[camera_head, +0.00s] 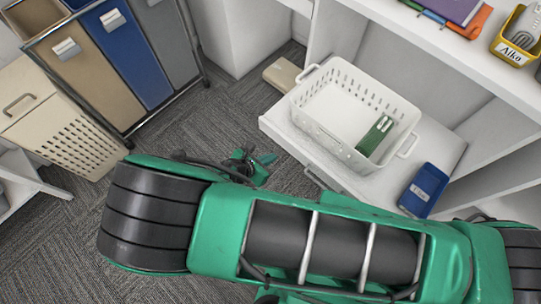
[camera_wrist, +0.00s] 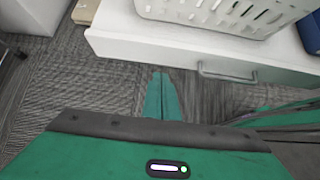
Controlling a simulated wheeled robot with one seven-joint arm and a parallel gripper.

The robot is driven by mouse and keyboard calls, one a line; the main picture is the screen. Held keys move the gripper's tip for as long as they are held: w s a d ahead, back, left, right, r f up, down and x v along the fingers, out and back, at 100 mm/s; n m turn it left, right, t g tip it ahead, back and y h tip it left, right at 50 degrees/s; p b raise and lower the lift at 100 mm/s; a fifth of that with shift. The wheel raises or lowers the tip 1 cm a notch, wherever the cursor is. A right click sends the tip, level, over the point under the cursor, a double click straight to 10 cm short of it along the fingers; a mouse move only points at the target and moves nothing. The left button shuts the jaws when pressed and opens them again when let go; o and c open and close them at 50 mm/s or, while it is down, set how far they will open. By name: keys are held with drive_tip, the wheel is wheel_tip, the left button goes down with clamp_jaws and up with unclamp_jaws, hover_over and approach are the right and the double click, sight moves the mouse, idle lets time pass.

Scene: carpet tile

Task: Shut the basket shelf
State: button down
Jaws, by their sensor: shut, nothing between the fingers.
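The basket shelf (camera_head: 385,188) is a white pull-out board that stands out from the white shelf unit. A white perforated basket (camera_head: 318,125) stands on it with a green item (camera_head: 375,135) inside. A blue box (camera_head: 424,190) lies on the shelf to the right. In the wrist view the shelf's white front (camera_wrist: 150,50) carries a grey bar handle (camera_wrist: 228,73). My green gripper (camera_wrist: 162,76) is shut and empty, below the shelf front in the picture and left of the handle. In the head view my gripper (camera_head: 264,160) shows left of the shelf front; my arm hides part of that front.
A sorter with beige, blue (camera_head: 123,50) and grey bins stands at upper left. A beige perforated hamper (camera_head: 60,135) stands at left. A tan block (camera_head: 283,75) lies beside the shelf. Carpet is free between bins and shelf. Upper shelf holds books (camera_head: 448,10) and a yellow bin (camera_head: 513,45).

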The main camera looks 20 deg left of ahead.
sight(291, 146)
drive_tip(key=shift+w+d+f, duration=0.55)
drive_tip(key=shift+w+f, duration=0.2)
drive_tip(key=shift+w, duration=0.55)
drive_tip(key=shift+w+d+f, duration=0.5)
drive_tip(key=shift+w+f, duration=0.2)
drive_tip(key=shift+w, duration=0.65)
drive_tip(key=shift+w+d+f, duration=0.55)
drive_tip(key=shift+w+f, duration=0.2)
drive_tip(key=shift+w, duration=0.55)
